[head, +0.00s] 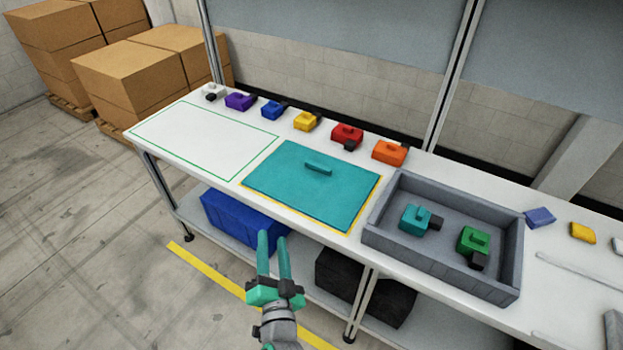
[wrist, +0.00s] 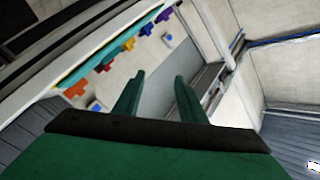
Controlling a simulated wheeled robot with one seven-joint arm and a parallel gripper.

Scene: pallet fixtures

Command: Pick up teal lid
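The teal lid (head: 300,198) is a flat plate with a small raised bar handle (head: 318,168). It lies on the white table inside a yellow outline, left of the grey tray. My gripper (head: 272,236) is in front of the table's near edge, apart from the lid. Its two green fingers point up with a gap between them and nothing in it. In the wrist view my gripper (wrist: 158,82) also shows its fingers apart and empty. The lid cannot be made out clearly in the wrist view.
A grey tray (head: 372,232) holds a teal block (head: 412,217) and a green block (head: 472,240). Several coloured blocks, such as a red one (head: 345,134) and an orange one (head: 388,151), line the back edge. The green-outlined area (head: 200,140) is clear. A blue bin (head: 240,218) sits below.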

